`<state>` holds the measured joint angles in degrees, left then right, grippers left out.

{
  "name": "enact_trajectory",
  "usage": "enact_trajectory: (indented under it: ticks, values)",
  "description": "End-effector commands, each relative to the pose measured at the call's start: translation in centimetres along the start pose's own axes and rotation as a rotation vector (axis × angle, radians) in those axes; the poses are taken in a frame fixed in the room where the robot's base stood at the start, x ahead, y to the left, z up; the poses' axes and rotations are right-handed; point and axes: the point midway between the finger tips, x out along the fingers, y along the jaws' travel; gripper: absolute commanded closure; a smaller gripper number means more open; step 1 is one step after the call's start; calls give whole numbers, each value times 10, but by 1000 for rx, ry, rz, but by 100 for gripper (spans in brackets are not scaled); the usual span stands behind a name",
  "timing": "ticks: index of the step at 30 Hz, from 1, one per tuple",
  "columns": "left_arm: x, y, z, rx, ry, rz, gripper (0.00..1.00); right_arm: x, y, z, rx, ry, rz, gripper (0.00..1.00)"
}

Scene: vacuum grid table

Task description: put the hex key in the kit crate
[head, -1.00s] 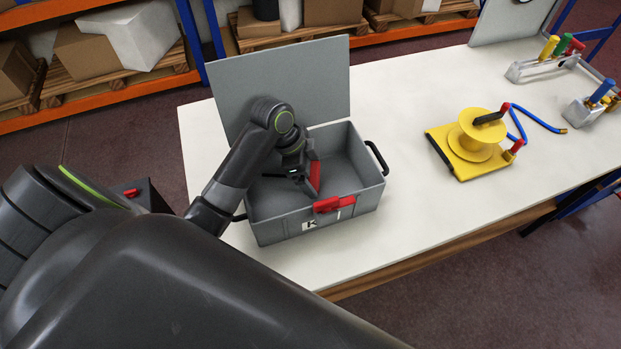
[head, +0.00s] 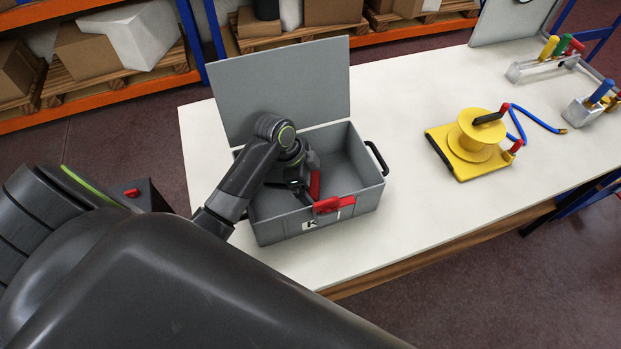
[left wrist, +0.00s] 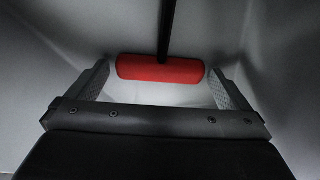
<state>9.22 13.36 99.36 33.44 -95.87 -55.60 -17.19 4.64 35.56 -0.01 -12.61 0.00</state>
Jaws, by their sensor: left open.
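The kit crate (head: 275,228) is a grey open box with its lid raised at the back and a red latch on its front. My left gripper (head: 304,192) is down inside the crate, near its front wall. The hex key has a red handle (left wrist: 160,69) and a dark shaft; in the left wrist view it lies between my open fingertips, with a small gap at each end of the handle. Its red handle also shows beside the gripper in the head view (head: 315,184). Whether the key touches the crate floor is hard to tell. My right gripper is out of view.
A yellow reel (head: 476,135) on a yellow base stands right of the crate, with a blue hose (head: 535,120) behind it. Holders with coloured handles (head: 548,62) stand at the far right. The white table (head: 400,215) is clear between crate and reel.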

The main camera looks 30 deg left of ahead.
Motion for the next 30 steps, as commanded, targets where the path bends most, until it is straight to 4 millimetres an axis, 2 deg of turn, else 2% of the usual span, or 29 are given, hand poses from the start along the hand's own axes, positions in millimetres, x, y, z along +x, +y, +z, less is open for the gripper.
enact_trajectory:
  ticks: [4, 8, 15, 21, 30]
  values:
    - [-7, -1, -1, 1, 0, -3, 0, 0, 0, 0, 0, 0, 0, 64]
    - [-26, -1, 0, 4, -2, -6, 0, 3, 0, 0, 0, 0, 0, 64]
    - [-80, -2, 0, 6, -3, -6, 0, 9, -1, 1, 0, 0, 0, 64]
    - [-110, -1, 0, 2, -1, -4, 0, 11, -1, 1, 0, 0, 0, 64]
    - [-123, 0, -1, 0, 0, 1, 0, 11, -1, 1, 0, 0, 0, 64]
